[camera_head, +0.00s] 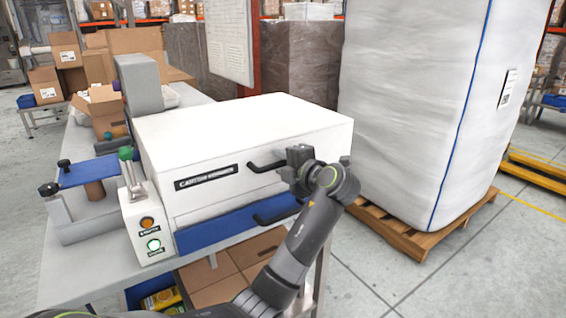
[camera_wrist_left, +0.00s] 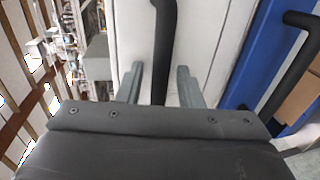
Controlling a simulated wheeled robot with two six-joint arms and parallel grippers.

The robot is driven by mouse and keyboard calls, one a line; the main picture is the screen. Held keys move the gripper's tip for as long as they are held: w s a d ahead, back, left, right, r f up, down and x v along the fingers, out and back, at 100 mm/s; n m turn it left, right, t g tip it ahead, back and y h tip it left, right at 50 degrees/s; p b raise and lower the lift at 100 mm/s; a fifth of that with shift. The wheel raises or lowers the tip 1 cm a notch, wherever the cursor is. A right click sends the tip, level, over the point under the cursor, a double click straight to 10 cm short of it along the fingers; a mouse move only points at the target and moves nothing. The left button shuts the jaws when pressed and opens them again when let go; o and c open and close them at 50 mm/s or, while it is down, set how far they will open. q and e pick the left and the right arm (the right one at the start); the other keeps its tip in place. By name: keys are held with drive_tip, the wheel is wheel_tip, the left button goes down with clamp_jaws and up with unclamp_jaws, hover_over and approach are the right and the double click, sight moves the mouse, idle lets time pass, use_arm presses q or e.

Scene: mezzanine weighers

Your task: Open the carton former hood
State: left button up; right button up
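The carton former hood (camera_head: 245,120) is a white box lid, lying level and closed on its machine on the grey bench. A label and a black bar handle (camera_head: 262,167) are on its front. My left gripper (camera_head: 292,168) is at the right part of this handle and hides that end. In the left wrist view the black handle (camera_wrist_left: 164,35) runs between my two grey fingers (camera_wrist_left: 159,76). The fingers are apart, with a visible gap beside the bar, so the gripper is open around it. My right gripper is not in view.
Below the hood is a blue front panel (camera_head: 225,224) with a second black handle (camera_head: 268,217). A control box (camera_head: 146,222) with a green-topped lever stands at left. A wrapped pallet load (camera_head: 425,100) stands close at right. Cartons (camera_head: 225,280) lie under the bench.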

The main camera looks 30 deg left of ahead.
use_arm(q)
drive_tip(key=c, duration=0.7)
clamp_jaws()
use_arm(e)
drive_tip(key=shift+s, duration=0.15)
use_arm(q)
drive_tip(key=shift+r, duration=0.1)
